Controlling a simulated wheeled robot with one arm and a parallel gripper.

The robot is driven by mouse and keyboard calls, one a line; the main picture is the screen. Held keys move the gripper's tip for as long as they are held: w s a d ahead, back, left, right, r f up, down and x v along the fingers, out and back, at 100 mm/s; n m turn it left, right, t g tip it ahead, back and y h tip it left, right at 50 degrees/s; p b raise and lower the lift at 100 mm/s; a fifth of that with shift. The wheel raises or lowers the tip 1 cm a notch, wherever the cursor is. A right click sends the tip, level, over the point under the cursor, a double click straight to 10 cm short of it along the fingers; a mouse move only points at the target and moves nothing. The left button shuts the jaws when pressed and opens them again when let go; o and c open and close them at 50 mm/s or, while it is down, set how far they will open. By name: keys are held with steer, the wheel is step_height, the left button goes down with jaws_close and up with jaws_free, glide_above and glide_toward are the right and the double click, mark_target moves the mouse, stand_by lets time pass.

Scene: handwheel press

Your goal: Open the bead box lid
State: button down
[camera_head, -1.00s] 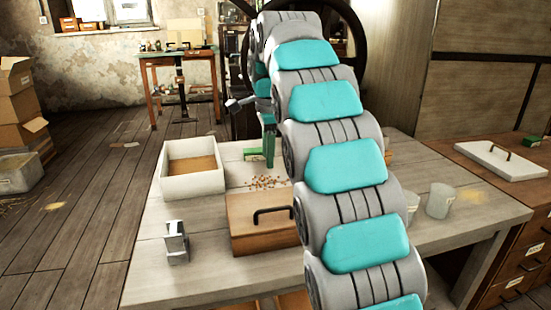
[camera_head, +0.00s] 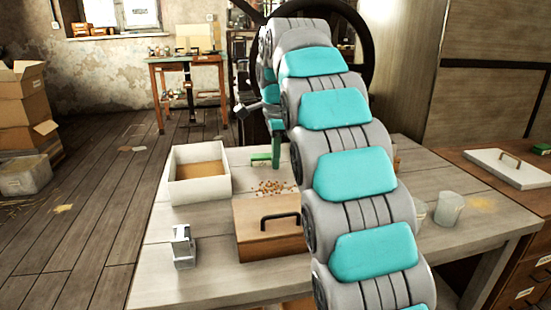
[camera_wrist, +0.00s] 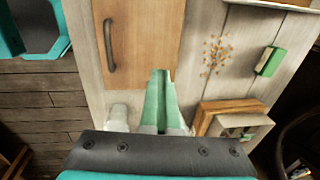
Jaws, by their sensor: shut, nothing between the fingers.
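The bead box appears to be the wooden box (camera_head: 268,228) with a dark bar handle (camera_head: 281,217) on its flat lid. The lid lies shut on it. My arm covers its right end in the head view. In the wrist view the lid (camera_wrist: 150,35) is at upper left, with its handle (camera_wrist: 109,46) near the left edge of the lid. My gripper (camera_wrist: 160,73) has green fingers that are together and empty. They overlap the lid's near end in the wrist view; contact cannot be told. In the head view my gripper (camera_head: 277,148) points down behind the box, partly hidden by my arm.
Loose beads (camera_head: 272,187) lie behind the box, near a green block (camera_head: 262,158). A white open tray (camera_head: 200,178) stands at left, a metal piece (camera_head: 184,246) at front left. Cups (camera_head: 449,206) stand at right. A white handled panel (camera_head: 508,167) lies on the cabinet.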

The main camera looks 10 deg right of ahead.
steer(key=c, duration=1.6)
jaws_free()
steer(key=c, duration=0.9)
jaws_free()
